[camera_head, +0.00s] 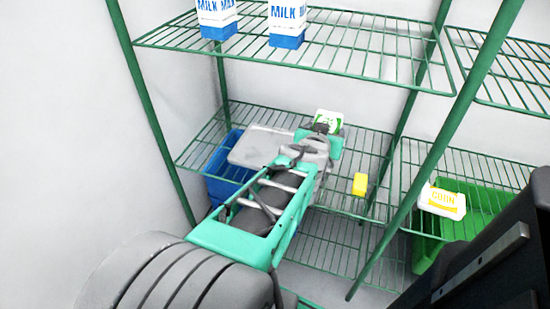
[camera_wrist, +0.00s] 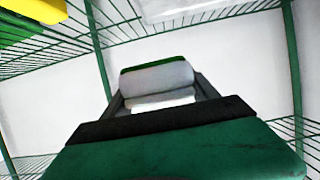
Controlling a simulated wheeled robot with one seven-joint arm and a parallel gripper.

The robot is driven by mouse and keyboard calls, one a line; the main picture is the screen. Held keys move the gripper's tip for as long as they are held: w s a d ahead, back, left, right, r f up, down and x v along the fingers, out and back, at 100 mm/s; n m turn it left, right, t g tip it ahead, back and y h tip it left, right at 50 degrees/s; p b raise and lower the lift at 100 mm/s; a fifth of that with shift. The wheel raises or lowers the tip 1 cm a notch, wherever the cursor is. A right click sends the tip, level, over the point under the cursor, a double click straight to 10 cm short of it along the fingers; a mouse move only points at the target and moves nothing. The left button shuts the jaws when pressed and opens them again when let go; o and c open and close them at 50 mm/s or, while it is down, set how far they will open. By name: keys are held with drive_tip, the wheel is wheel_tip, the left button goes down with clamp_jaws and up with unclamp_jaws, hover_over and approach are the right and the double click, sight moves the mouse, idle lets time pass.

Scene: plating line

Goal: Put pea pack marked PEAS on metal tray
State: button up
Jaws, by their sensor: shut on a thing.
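The pea pack (camera_head: 329,121) is white with green on its face; its lettering is too small to read. My gripper (camera_head: 322,130) is shut on it, and the pack is at the jaws' far end, over the middle shelf. In the wrist view the pack (camera_wrist: 157,78) shows as a white block with a green top edge, between the fingers of my gripper (camera_wrist: 160,100). A flat grey plate, apparently the metal tray (camera_head: 250,149), lies to the left of my gripper on the middle shelf, partly behind my arm. I see nothing on its visible part.
A blue bin (camera_head: 227,172) is at the left, below the tray. A small yellow block (camera_head: 360,184) is on the shelf right of my arm. A corn pack (camera_head: 442,202) is at the green crate (camera_head: 480,212). Milk cartons (camera_head: 287,22) stand on the upper shelf. Green posts flank the shelves.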

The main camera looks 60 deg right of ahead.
drive_tip(key=w+f+b, duration=0.1)
drive_tip(key=w+f, duration=0.2)
drive_tip(key=w, duration=0.1)
drive_tip(key=w+f+b, duration=0.2)
drive_tip(key=w+f, duration=0.1)
drive_tip(key=w, duration=0.1)
drive_tip(key=w+f+b, duration=0.1)
drive_tip(key=w+f, duration=0.2)
drive_tip(key=w, duration=0.2)
drive_tip(key=shift+d, duration=0.25)
drive_tip(key=shift+w+f+b, duration=0.15)
drive_tip(key=shift+f+b, duration=0.4)
drive_tip(key=shift+f, duration=0.35)
drive_tip(key=shift+w+f+b, duration=0.15)
drive_tip(key=shift+f+b, duration=0.35)
drive_tip(key=shift+f, duration=0.4)
drive_tip(key=shift+f, duration=0.25)
drive_tip(key=o, duration=1.9)
